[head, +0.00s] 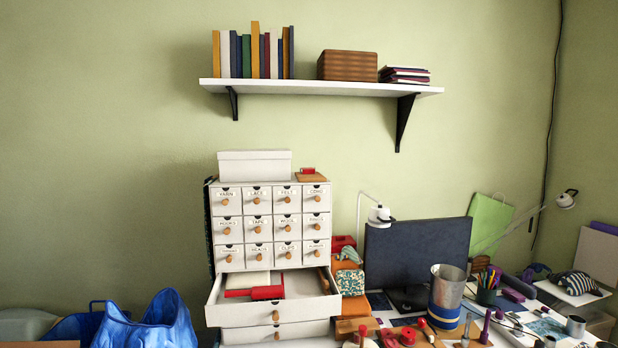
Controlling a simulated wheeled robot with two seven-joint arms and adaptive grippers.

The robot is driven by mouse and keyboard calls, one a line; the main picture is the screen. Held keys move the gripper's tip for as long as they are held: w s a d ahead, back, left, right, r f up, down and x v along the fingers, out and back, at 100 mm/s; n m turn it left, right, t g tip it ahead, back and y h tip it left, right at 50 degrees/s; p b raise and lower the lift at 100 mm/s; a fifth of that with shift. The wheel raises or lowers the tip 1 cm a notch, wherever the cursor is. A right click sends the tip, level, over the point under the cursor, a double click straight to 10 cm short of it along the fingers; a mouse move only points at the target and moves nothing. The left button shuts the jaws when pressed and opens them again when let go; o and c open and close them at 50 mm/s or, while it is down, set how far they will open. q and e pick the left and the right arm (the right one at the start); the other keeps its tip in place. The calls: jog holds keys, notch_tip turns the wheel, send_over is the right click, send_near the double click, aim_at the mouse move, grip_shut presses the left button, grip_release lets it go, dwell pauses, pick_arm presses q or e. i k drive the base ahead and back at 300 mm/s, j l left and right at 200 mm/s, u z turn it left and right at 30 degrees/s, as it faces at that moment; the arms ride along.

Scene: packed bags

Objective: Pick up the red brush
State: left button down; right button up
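I cannot make out for sure which thing is the red brush. Several red things show. A red and white item (240,293) lies in the open drawer (215,308) of the white cabinet, with a red block (267,293) at its right. A small red piece (308,170) rests on a brown board on top of the cabinet. Small red-topped items (407,336) stand on the crowded desk at the lower edge. Neither of my grippers is in view.
A white shelf (300,84) with books and a wooden box is on the wall. Blue bags (160,322) are at lower left. A dark monitor (415,255), a metal can (446,290), a lamp (379,214) and many small items crowd the desk at right.

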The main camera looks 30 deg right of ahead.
aim_at(270, 291)
jog(key=j+z, duration=0.2)
jog(key=z, duration=0.2)
jog(key=j+z, duration=0.2)
jog(key=z, duration=0.25)
jog(key=j+z, duration=0.2)
jog(key=z, duration=0.2)
jog(key=j+z, duration=0.15)
jog(key=z, duration=0.25)
jog(key=k+j+z, duration=0.1)
jog(key=z, duration=0.3)
